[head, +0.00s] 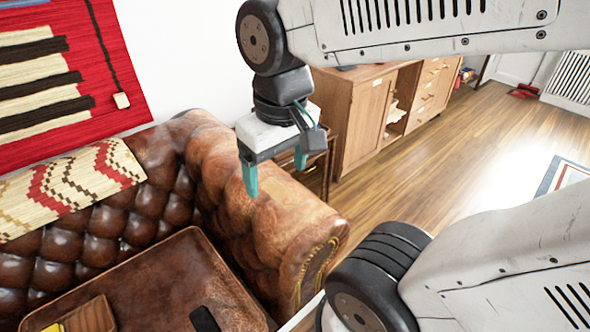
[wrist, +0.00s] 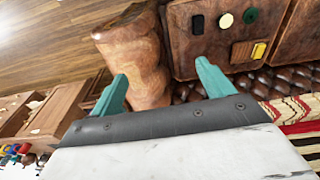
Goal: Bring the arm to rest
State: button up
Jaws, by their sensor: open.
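My gripper (head: 275,170) hangs over the arm of a brown leather sofa (head: 285,225) in the head view. Its two teal fingers are apart, with nothing between them. In the wrist view my gripper (wrist: 165,88) is also open and empty, with the sofa arm (wrist: 135,55) beyond the fingers. My arm links cross the top and lower right of the head view.
On the sofa seat lie a black item (head: 204,319) and a wooden block (head: 92,315); the wrist view also shows a cream disc (wrist: 226,20), a green disc (wrist: 250,15) and a yellow block (wrist: 259,50). A wooden cabinet (head: 365,115) stands behind. Open floor (head: 450,150) lies right.

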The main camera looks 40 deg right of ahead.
jog(key=s, duration=0.2)
jog(key=s+r, duration=0.1)
jog(key=shift+s+d, duration=0.25)
jog(key=shift+d, duration=0.05)
jog(key=shift+o, duration=0.6)
dwell(0.6)
